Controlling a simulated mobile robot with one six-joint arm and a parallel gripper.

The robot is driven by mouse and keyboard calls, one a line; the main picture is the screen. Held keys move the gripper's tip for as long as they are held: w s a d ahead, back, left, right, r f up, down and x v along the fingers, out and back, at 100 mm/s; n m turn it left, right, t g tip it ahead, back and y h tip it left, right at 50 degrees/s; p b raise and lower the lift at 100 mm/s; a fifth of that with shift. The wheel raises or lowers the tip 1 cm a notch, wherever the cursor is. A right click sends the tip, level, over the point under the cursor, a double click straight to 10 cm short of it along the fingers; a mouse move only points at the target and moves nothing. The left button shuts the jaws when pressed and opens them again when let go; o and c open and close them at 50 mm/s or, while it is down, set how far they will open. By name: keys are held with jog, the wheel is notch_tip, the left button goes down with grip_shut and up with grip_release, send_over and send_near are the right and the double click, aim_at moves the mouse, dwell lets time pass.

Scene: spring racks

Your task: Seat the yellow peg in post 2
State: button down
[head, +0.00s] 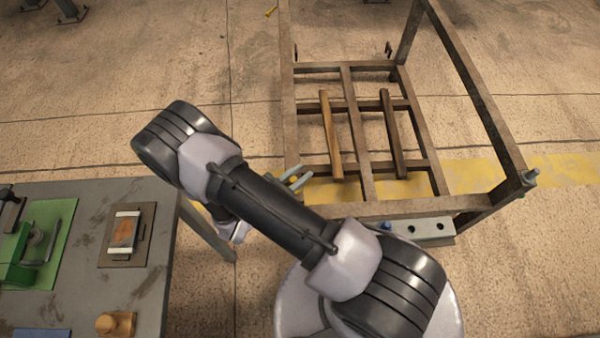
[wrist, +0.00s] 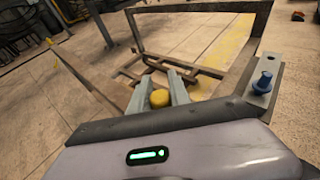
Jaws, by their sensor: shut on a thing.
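In the wrist view my gripper (wrist: 160,90) is shut on the yellow peg (wrist: 159,98), whose rounded end shows between the grey fingers. In the head view the gripper (head: 298,180) is beside the rack's left side, with the peg hidden there. A light grey plate (head: 425,237) with dark holes (head: 411,229) is on the near rail of the brown metal rack. A blue peg (head: 386,226) stands at its left end; it also shows in the wrist view (wrist: 262,82). The gripper is apart from the plate. No post number is readable.
The rack (head: 350,210) has raised side rails and crossbars. A grey workbench (head: 145,295) at the left holds a green tray (head: 60,215), a brown board (head: 117,255) and a wooden knob (head: 118,323). Open floor lies between bench and rack.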

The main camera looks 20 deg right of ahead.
jog(key=shift+f+b, duration=1.55)
jog(key=shift+f, duration=0.35)
jog(key=c, duration=1.1)
grip_release()
jog(key=shift+c, duration=0.2)
jog(key=p+v, duration=0.3)
jog(key=v, duration=0.9)
